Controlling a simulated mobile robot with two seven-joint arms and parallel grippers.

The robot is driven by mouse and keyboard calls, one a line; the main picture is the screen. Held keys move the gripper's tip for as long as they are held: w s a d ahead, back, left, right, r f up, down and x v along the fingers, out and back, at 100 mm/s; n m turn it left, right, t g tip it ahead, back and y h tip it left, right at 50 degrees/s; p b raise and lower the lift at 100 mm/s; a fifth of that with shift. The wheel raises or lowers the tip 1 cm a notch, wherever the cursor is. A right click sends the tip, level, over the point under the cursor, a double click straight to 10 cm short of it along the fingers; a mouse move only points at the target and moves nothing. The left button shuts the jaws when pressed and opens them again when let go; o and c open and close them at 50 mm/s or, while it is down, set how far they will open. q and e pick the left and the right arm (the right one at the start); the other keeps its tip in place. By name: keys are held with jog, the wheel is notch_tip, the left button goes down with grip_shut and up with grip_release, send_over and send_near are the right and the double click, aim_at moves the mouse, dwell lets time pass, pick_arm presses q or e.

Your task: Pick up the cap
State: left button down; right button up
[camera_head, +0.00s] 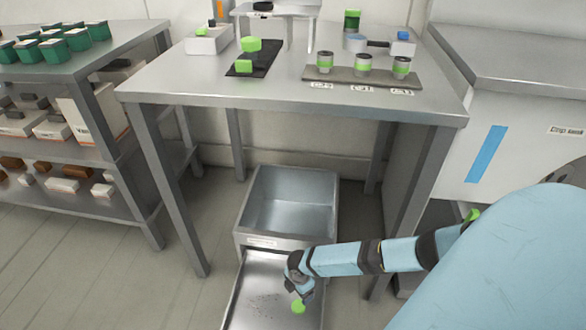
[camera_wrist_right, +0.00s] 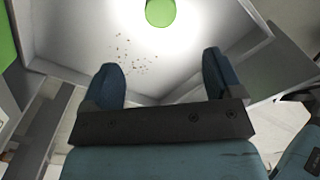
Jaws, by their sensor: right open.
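The cap is a small bright green round piece (camera_head: 299,306). It lies in the shallow grey tray (camera_head: 240,312) on the floor, in front of the table. My right gripper (camera_head: 299,296) reaches in from the right and hangs over the tray, close to the cap. In the right wrist view the cap (camera_wrist_right: 160,13) is at the top edge, beyond the two fingertips and roughly centred between them. The right gripper (camera_wrist_right: 160,72) is open with nothing between its fingers. My left gripper is not in view.
Dark specks (camera_wrist_right: 132,56) lie on the tray floor near the cap. A deep grey bin (camera_head: 290,205) stands behind the tray, under the steel table (camera_head: 290,100). Table legs stand on both sides. A shelf (camera_head: 85,150) with boxes is at the left.

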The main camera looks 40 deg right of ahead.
aim_at(299, 305)
notch_tip(299, 305, down, 4)
jog(key=shift+s+r+b, duration=0.1)
jog(key=shift+b, duration=0.75)
notch_tip(299, 305, down, 4)
jog(key=shift+r+b, duration=0.1)
jog(key=shift+b, duration=0.95)
jog(key=shift+f, duration=0.25)
notch_tip(299, 305, down, 5)
jog(key=b, duration=0.4)
jog(key=shift+f, duration=0.15)
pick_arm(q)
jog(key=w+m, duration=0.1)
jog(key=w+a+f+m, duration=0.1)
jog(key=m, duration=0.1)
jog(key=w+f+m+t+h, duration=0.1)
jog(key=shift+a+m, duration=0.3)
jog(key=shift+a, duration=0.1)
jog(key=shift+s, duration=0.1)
pick_arm(e)
jog(key=shift+c, duration=0.3)
jog(key=c, duration=1)
